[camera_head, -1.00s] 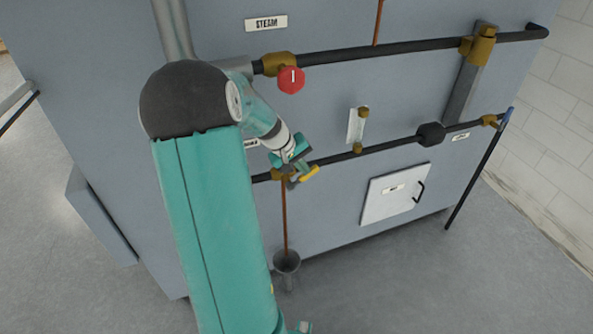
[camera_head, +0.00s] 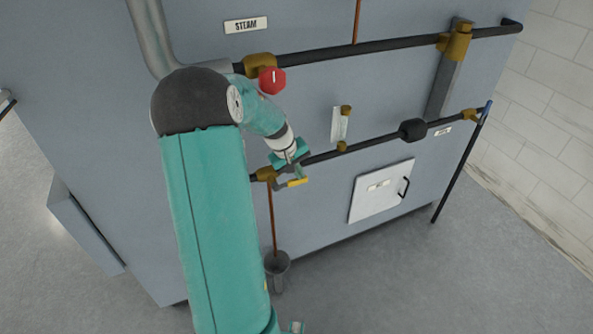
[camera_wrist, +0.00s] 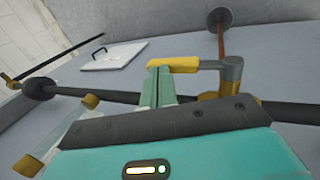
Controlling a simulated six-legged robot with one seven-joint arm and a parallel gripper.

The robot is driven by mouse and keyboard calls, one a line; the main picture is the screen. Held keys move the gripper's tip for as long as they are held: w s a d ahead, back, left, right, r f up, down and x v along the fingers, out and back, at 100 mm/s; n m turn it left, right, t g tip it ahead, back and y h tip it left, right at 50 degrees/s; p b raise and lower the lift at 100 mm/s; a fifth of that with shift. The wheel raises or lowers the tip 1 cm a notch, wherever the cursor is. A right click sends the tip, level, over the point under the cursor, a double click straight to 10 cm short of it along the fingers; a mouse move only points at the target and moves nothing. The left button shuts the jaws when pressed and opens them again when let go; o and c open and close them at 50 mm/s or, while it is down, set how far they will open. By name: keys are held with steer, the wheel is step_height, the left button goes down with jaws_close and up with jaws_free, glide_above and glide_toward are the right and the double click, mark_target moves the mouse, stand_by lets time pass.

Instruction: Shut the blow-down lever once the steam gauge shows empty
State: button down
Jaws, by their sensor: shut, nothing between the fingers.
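The blow-down lever (camera_head: 293,183) has a yellow handle on a brass valve (camera_head: 265,174), set in the lower dark pipe. In the wrist view its yellow handle (camera_wrist: 175,64) runs roughly along the pipe, left from a grey stem. My gripper (camera_head: 299,172) is shut and empty, right at the handle. In the wrist view the fingertips (camera_wrist: 159,70) meet the handle near its free end; I cannot tell if they touch. A small clear sight glass (camera_head: 340,125) with brass ends stands above the lower pipe, perhaps the steam gauge; its level is unreadable.
A red knob (camera_head: 272,80) sits on the upper pipe below a STEAM label (camera_head: 246,25). A copper drain pipe (camera_head: 272,220) drops into a grey cup (camera_head: 277,262). A white hatch (camera_head: 381,190) is at the right. A dark rod (camera_head: 461,165) leans farther right. Open floor lies in front.

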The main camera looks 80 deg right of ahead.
steer(key=shift+s+a+f, duration=0.1)
steer(key=shift+s+f, duration=0.05)
steer(key=shift+f, duration=0.1)
stand_by(0.3)
steer(key=v, duration=0.3)
steer(key=shift+r, duration=0.1)
steer(key=w+a, duration=0.6)
steer(key=w, duration=0.4)
steer(key=shift+w, duration=0.25)
steer(key=shift+r, duration=0.15)
